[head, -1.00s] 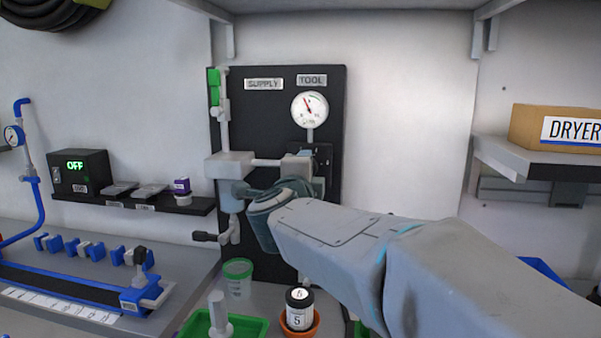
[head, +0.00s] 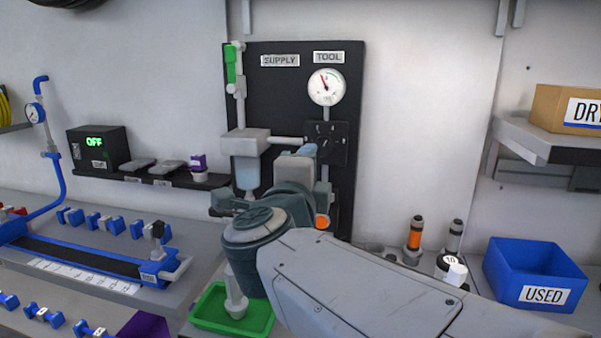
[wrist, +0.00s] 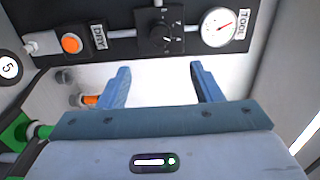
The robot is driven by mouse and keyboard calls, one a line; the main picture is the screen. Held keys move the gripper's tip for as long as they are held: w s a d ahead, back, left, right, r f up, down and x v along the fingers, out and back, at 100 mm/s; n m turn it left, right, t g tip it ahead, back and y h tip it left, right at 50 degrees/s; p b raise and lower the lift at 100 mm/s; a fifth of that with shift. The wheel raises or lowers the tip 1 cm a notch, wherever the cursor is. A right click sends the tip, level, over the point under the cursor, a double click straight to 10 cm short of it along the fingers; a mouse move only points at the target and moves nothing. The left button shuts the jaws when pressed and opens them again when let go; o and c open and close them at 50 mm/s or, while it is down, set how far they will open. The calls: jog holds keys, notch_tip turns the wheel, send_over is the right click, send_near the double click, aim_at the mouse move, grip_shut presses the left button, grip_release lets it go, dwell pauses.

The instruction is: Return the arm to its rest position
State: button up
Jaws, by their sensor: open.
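My gripper (wrist: 160,90) is open and empty in the wrist view, with its two blue fingers spread apart. Beyond the fingers is a pale bare surface, with the black panel along the top of that view. In the head view my arm reaches in from the lower right, and its wrist is bent up in front of the black panel (head: 272,75). The panel carries a green-handled supply valve (head: 231,64), a round tool gauge (head: 326,87) and a black knob (head: 325,142), which also shows in the wrist view (wrist: 160,37).
A green tray (head: 205,311) lies below my wrist. A blue USED bin (head: 535,274) and an orange-banded cylinder (head: 415,233) stand at right. A blue-framed rig (head: 85,275) fills the left bench. A shelf with a DRYER box (head: 562,107) juts out upper right.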

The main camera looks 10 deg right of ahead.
jog(key=a+f+n+g+y+p, duration=0.45)
jog(key=f+n+y+p, duration=0.4)
jog(key=n, duration=0.85)
jog(key=s+d+f+n+g+p, duration=0.1)
jog(key=s+d+f+n+g, duration=0.1)
jog(key=s+d+f+g, duration=0.2)
jog(key=s+d+f+n+g+h+p, duration=0.1)
jog(key=s+d+f+n+g+p, duration=0.1)
jog(key=s, duration=0.9)
jog(key=d+f+n+g, duration=0.1)
jog(key=d+f+g, duration=0.1)
jog(key=d+g, duration=0.1)
jog(key=shift+d+f, duration=0.3)
jog(key=shift+f, duration=0.05)
jog(key=shift+h, duration=0.25)
